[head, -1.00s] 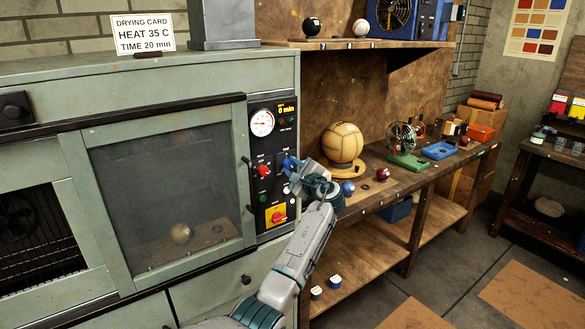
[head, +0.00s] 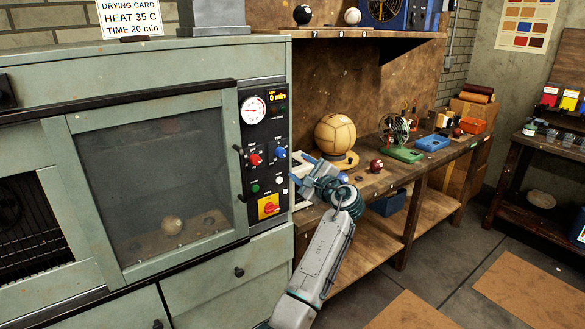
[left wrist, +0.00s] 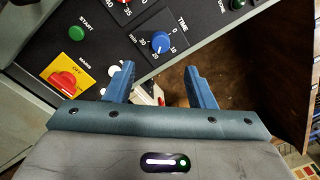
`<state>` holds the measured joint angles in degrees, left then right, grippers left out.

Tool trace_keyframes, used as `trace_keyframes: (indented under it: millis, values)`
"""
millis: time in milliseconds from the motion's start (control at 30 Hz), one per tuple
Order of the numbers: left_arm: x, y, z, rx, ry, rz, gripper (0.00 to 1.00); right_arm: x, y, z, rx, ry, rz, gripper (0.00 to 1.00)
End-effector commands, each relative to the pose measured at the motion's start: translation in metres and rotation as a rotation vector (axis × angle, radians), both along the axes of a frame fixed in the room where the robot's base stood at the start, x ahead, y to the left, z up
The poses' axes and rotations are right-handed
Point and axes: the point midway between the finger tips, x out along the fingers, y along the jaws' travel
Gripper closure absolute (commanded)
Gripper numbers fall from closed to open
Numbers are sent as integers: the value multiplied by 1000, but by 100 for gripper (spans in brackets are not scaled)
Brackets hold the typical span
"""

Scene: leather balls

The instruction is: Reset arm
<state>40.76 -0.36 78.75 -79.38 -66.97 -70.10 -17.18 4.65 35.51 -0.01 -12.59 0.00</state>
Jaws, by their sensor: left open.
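My left gripper (head: 299,170) is open and empty, just right of the drying cabinet's control panel (head: 265,181). In the left wrist view its two blue fingers (left wrist: 160,87) stand apart, with the blue TIME knob (left wrist: 160,42) beyond them and not touched. In the head view the blue knob (head: 280,153) sits beside the red knob (head: 255,159), under a display reading 0 min. The red mains switch on its yellow plate (head: 268,207) is lower down. My right gripper is not in view.
A workbench (head: 387,178) runs to the right of the cabinet, holding a large tan ball (head: 336,133), a dark red ball (head: 376,166), a green-based fan (head: 398,140) and a blue tray (head: 432,143). A shelf (head: 370,34) hangs above. Floor at the right is mostly open.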

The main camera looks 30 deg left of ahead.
Motion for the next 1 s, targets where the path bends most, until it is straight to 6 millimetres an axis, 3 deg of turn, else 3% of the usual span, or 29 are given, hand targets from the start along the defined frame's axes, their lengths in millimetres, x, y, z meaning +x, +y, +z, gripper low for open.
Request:
trace_keyframes:
  millis: [200, 767, 867, 967, 1000]
  values:
    - [-8, -17, -1, 0, -1, -1, 50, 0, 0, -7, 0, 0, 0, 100]
    - [-7, -18, -5, -4, 3, -6, 50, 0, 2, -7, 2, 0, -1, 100]
    - [-2, -19, -34, -32, 21, -39, 50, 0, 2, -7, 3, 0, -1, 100]
    - [5, -23, -90, -95, 48, -103, 50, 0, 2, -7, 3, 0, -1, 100]
    - [6, -25, -119, -132, 59, -133, 50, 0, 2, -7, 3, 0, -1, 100]
